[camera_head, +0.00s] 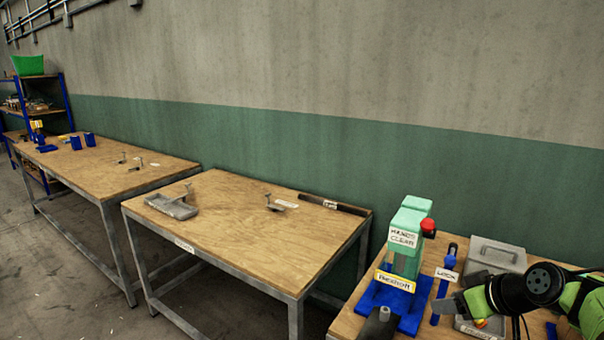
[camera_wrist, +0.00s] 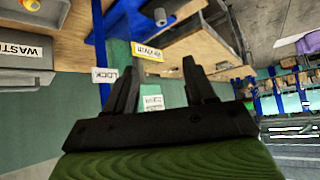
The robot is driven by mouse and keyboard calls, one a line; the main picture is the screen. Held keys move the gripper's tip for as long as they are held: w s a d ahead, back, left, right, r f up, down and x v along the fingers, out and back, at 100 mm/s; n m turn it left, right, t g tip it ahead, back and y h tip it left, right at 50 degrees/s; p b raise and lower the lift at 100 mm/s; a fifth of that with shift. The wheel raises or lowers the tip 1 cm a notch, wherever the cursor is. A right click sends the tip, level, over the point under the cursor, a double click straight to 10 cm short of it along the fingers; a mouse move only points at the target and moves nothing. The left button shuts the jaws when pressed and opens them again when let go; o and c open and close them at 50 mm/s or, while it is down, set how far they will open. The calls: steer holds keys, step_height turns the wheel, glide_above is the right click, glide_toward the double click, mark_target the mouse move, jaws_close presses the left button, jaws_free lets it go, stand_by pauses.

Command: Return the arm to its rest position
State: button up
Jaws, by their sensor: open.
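My arm comes in from the right edge of the head view. My gripper (camera_head: 447,305) points left there, over the bench at lower right, close to the green press (camera_head: 407,240) and the blue post labelled LOCK. In the wrist view, my gripper (camera_wrist: 160,88) shows two dark fingers standing wide apart. It is open, and nothing is between the fingertips but background. The LOCK label (camera_wrist: 104,75) shows just left of the left finger, and the yellow press label (camera_wrist: 147,51) shows beyond the gap.
The press has a red knob (camera_head: 428,228) and a blue base (camera_head: 397,310). A grey lidded box (camera_head: 496,254) stands behind my arm. The middle table (camera_head: 235,235) holds a grey tray (camera_head: 172,206) and small metal parts. Floor (camera_head: 75,290) shows at left.

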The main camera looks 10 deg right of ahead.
steer(key=s+a+r+g+h, duration=0.15)
steer(key=s+a, duration=0.25)
steer(key=a, duration=0.5)
steer(key=s+a+r+g+h, duration=0.1)
steer(key=s+a+r, duration=0.25)
steer(key=a, duration=0.45)
steer(key=s+a+f+m, duration=0.1)
steer(key=s+a, duration=0.1)
steer(key=s, duration=0.6)
steer(key=s+a+f+m+p, duration=0.1)
steer(key=s+a+m, duration=0.1)
steer(key=s, duration=0.5)
steer(key=shift+s+a+f, duration=0.3)
steer(key=shift+s, duration=0.1)
steer(key=shift+g+h, duration=0.25)
